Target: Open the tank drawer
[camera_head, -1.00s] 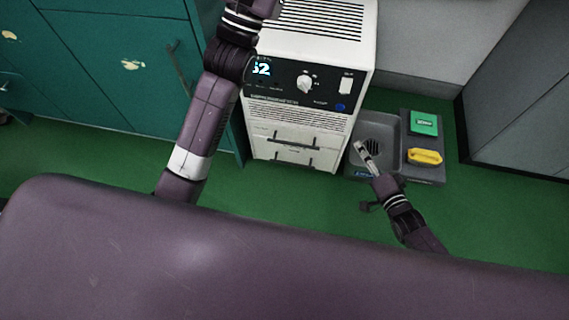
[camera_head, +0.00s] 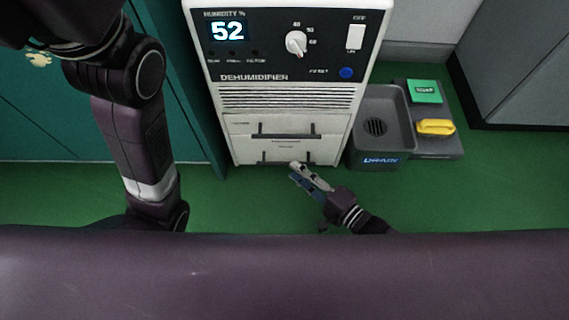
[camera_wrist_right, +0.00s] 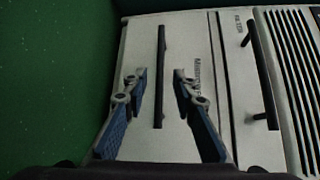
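The white dehumidifier (camera_head: 285,100) has two drawer fronts, one above the other, both closed. The lower drawer has a dark bar handle (camera_head: 273,157), which also shows in the wrist view (camera_wrist_right: 160,78). The upper drawer has its own dark handle (camera_head: 289,136), at the right in the wrist view (camera_wrist_right: 262,68). My right gripper (camera_head: 296,172) is in front of the lower drawer. In the wrist view its open fingers (camera_wrist_right: 158,88) are on either side of the lower handle, with gaps. My left gripper is out of view.
A grey drain basin (camera_head: 380,110) stands on the floor right of the dehumidifier. Beside it are a green box (camera_head: 424,91) and a yellow item (camera_head: 436,127). Teal cabinets (camera_head: 60,120) stand at the left. Green floor is open in front.

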